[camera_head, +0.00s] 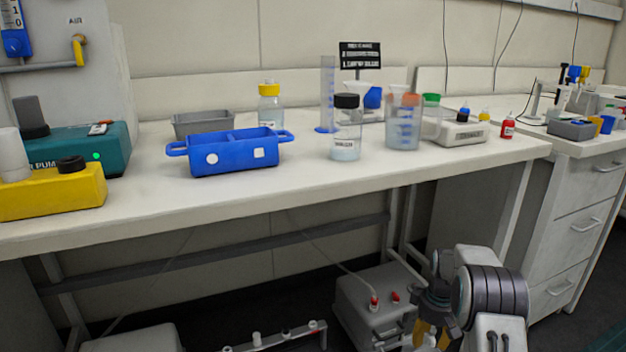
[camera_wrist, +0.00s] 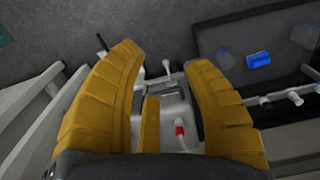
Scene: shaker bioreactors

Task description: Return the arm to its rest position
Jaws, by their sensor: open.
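My gripper (camera_head: 432,333) is low at the bottom right in the head view, below the bench top and in front of a grey box under the bench. My arm is folded beside it. In the wrist view my gripper (camera_wrist: 165,70) shows two yellow fingers spread wide apart, with nothing held between them. The grey box (camera_head: 362,305) with red-capped fittings is behind the gripper, and part of it shows between the fingers in the wrist view (camera_wrist: 172,110). The fingertips in the head view are partly cut off by the frame's bottom edge.
The white bench (camera_head: 290,190) carries a blue two-part tray (camera_head: 225,160), a black-capped bottle (camera_head: 346,135), a teal pump and several bottles. A rail with valves (camera_head: 275,338) lies low under the bench. A drawer cabinet (camera_head: 570,215) stands at right.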

